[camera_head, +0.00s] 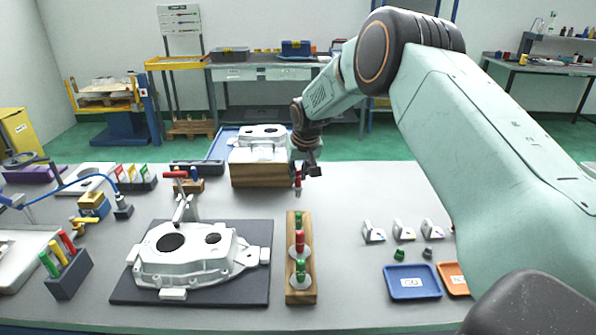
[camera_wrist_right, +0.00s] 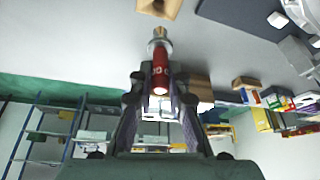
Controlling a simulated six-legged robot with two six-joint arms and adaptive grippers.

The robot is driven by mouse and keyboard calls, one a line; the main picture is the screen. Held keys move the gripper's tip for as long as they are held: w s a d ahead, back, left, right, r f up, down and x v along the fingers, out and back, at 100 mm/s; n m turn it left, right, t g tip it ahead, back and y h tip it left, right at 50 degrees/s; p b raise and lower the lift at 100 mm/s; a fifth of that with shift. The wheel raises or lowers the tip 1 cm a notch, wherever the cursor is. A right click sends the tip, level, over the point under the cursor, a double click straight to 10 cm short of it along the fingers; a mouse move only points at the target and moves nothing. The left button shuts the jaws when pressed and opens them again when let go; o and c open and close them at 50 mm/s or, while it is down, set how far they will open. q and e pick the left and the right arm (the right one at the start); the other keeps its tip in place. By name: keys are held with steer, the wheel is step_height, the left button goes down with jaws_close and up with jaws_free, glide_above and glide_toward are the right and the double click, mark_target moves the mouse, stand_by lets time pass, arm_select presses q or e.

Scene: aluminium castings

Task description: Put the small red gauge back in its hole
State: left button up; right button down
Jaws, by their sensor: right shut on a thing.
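My right gripper (camera_head: 307,170) is shut on a small red gauge (camera_head: 298,183), held above the grey table beyond the far end of the wooden gauge block. In the right wrist view the red gauge (camera_wrist_right: 160,72) sits between the fingers, its metal end pointing away from the palm, towards the wooden block (camera_wrist_right: 160,8). The wooden gauge block (camera_head: 309,297) holds green gauges (camera_head: 300,270) and a larger red one (camera_head: 300,241), in a row. The small gauge is apart from the block. I cannot make out the empty hole clearly. My left gripper is not in view.
A white casting (camera_head: 190,265) lies on a dark mat (camera_head: 262,285) left of the block. A second casting stands on a wooden stand (camera_head: 255,178) behind. Blue (camera_head: 412,283) and orange trays (camera_head: 455,280) and small white brackets (camera_head: 404,231) are at right.

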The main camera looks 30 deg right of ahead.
mark_target(301, 187)
steer(key=shift+s+d+f, duration=0.15)
steer(key=shift+s+f, duration=0.1)
steer(key=shift+f, duration=0.3)
steer(key=shift+d+f+b, duration=0.1)
steer(key=shift+f+b, duration=0.25)
steer(key=shift+f, duration=0.05)
steer(key=x, duration=0.1)
steer(key=b+x, duration=0.1)
steer(key=shift+w+a+f, duration=0.15)
steer(key=shift+a+f, duration=0.15)
steer(key=shift+f, duration=0.45)
steer(key=shift+f+b, duration=0.15)
steer(key=shift+b, duration=0.25)
steer(key=shift+s+d, duration=0.1)
steer(key=shift+s, duration=0.3)
steer(key=shift+w+f, duration=0.2)
steer(key=shift+w, duration=0.15)
steer(key=shift+s+r, duration=0.15)
steer(key=shift+s, duration=0.15)
